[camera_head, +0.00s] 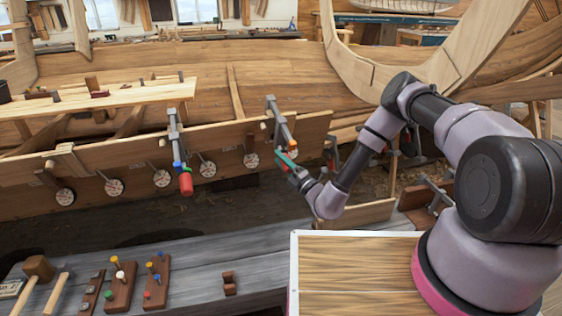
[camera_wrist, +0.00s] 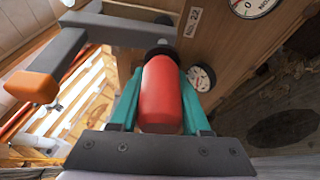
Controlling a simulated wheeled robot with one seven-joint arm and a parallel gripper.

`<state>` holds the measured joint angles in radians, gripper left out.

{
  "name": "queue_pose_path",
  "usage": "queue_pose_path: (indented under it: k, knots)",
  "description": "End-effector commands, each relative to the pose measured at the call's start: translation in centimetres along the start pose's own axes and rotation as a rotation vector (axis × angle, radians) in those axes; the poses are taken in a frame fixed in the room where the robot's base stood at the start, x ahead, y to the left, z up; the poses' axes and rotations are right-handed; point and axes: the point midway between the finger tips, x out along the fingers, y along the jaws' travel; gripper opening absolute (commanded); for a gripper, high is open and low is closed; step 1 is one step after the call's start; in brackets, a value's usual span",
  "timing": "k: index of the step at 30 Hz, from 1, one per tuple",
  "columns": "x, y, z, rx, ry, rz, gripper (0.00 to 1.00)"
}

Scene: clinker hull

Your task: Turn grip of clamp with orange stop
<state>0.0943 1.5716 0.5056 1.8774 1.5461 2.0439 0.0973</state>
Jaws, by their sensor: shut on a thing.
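The clamp with the orange stop (camera_head: 284,133) hangs on the upper edge of the hull plank. In the wrist view its grey bar runs across the upper left, with the orange stop (camera_wrist: 33,87) at its end. Its red grip (camera_wrist: 161,95) fills the middle of the wrist view, below a dark screw collar. My gripper (camera_head: 287,160) is at the clamp's lower end in the head view. Its teal fingers (camera_wrist: 160,78) are shut on the red grip, one on each side. The grip is mostly hidden in the head view.
Another clamp with a red grip (camera_head: 186,184) and a blue-green part hangs to the left. Round dials (camera_head: 207,169) line the plank (camera_head: 130,165). The grey bench (camera_head: 200,270) in front bears mallets and wooden peg blocks.

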Motion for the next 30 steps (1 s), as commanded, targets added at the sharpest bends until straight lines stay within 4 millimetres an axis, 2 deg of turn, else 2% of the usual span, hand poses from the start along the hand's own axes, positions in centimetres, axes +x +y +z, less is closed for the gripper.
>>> queue_pose_path:
  k: [9, 21, 22, 24, 30]
  knots:
    - [-0.32, -0.13, -0.28, 0.066, 0.006, 0.018, 0.00]
    - [-0.35, -0.14, -0.31, 0.070, 0.006, 0.019, 0.00]
    - [-0.35, -0.14, -0.31, 0.070, 0.006, 0.019, 0.54]
    - [-0.33, -0.13, -0.29, 0.070, 0.006, 0.019, 0.77]
    - [-0.18, -0.03, -0.15, 0.069, 0.003, 0.022, 0.77]
